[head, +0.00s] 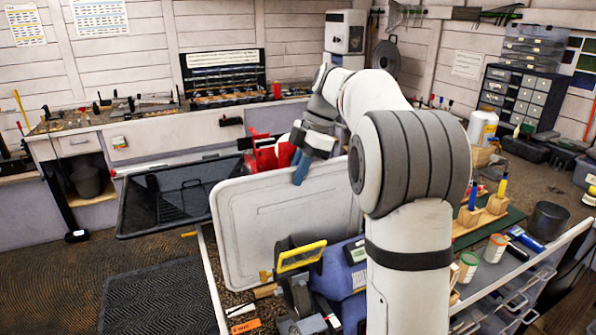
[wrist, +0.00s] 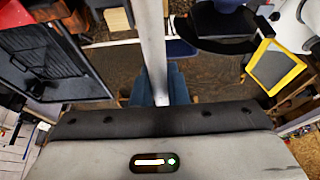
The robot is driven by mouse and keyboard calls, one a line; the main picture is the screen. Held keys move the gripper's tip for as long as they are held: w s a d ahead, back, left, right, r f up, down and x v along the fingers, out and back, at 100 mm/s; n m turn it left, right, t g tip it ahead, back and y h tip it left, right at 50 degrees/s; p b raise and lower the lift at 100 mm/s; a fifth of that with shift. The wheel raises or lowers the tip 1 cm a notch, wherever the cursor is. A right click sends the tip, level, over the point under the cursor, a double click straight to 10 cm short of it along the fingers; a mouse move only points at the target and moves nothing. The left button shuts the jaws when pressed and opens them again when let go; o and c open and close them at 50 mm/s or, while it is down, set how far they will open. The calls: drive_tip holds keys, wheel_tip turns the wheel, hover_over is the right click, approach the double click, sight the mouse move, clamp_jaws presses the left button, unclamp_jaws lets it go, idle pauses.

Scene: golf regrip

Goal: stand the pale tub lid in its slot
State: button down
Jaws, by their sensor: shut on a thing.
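The pale tub lid (head: 285,225) is a large, flat, rounded panel standing roughly upright in the head view. In the wrist view the lid (wrist: 153,45) shows edge-on as a pale strip between the blue fingers. My gripper (head: 301,168) is shut on its upper edge, and the fingers also show in the wrist view (wrist: 155,92). The lid's lower edge is near the bench top beside small wooden pieces (head: 266,276). I cannot tell whether it touches or is raised. I cannot make out the slot.
A black tray (head: 135,215) lies left of the lid. A yellow-framed dark item (head: 301,257) stands close at the lid's lower right, by blue items. Red items (head: 265,152) are behind the lid. Tins and a dark cup (head: 547,220) stand at right. The floor at left is open.

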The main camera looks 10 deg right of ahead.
drive_tip(key=shift+f+b, duration=1.05)
drive_tip(key=shift+f, duration=0.35)
idle(0.4)
drive_tip(key=c, duration=1.3)
unclamp_jaws()
drive_tip(key=shift+c, duration=0.2)
drive_tip(key=v, duration=0.7)
drive_tip(key=shift+d+r, duration=0.1)
drive_tip(key=shift+r, duration=0.25)
